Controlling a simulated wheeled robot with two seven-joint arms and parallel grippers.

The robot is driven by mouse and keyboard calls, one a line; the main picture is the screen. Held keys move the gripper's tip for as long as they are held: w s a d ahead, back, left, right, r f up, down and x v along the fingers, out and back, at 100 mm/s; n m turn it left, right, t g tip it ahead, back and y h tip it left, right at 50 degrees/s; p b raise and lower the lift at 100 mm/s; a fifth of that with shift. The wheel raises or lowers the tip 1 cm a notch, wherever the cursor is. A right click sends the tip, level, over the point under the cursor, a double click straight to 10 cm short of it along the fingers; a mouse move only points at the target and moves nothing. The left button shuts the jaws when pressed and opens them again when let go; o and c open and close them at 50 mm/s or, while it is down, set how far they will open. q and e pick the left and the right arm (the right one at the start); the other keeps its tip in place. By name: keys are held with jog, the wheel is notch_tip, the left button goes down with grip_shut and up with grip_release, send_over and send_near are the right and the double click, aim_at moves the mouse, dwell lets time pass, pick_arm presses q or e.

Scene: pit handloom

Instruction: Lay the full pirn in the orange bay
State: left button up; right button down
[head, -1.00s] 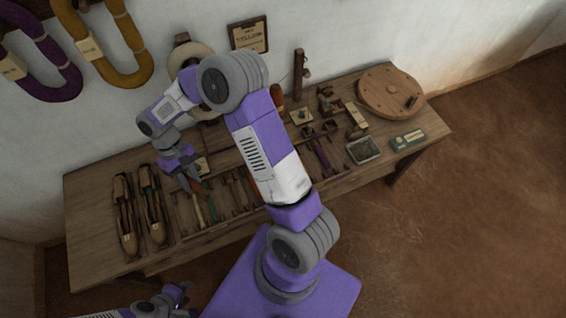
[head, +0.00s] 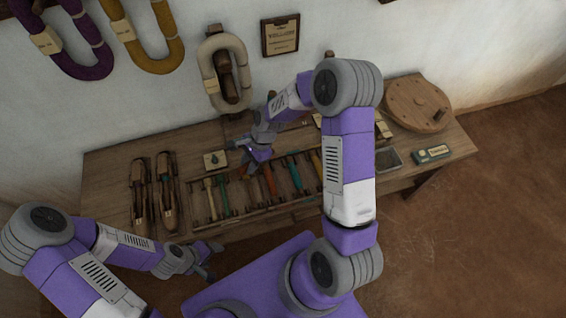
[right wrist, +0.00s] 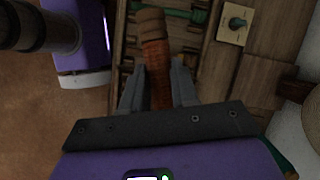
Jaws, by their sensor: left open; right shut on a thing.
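My right gripper (head: 258,163) is above the tray of bays (head: 262,209). In the right wrist view, its fingers (right wrist: 157,88) are shut on the full pirn (right wrist: 154,60), which has orange-brown thread and a wooden end. The pirn points along the tray, across the bays; its exact height above them is hard to judge. In the head view the gripper mostly hides it. An orange strip (head: 270,180) shows in the tray just below the gripper and another orange one (head: 317,163) further right; which marks the orange bay is unclear. My left gripper (head: 207,262) is open and empty, before the table.
Two wooden shuttles (head: 140,198) lie left of the tray. A card with a green knob (head: 215,160) lies behind it. A round wooden disc (head: 416,103), a small dark tray (head: 388,160) and a labelled box (head: 432,154) are at the right. Yarn hanks hang on the wall.

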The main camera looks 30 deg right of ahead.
jog(key=d+f+m+t+h+b, duration=0.1)
jog(key=d+f+m+h, duration=0.2)
jog(key=m, duration=0.4)
jog(key=s+d+f+m+t+b, duration=0.1)
jog(key=d+f+m+t, duration=0.1)
jog(key=d+m, duration=0.45)
jog(key=d+f+m+t+h, duration=0.1)
jog(key=d+f+m+h, duration=0.15)
jog(key=m, duration=0.65)
jog(key=f+b, duration=0.6)
jog(key=f, duration=0.1)
jog(key=shift+s+a, duration=0.15)
jog(key=shift+a, duration=0.05)
jog(key=shift+f+b, duration=0.9)
jog(key=shift+b, duration=0.1)
jog(key=shift+c, duration=2.4)
grip_release()
jog(key=shift+y, duration=0.25)
jog(key=shift+r, duration=0.1)
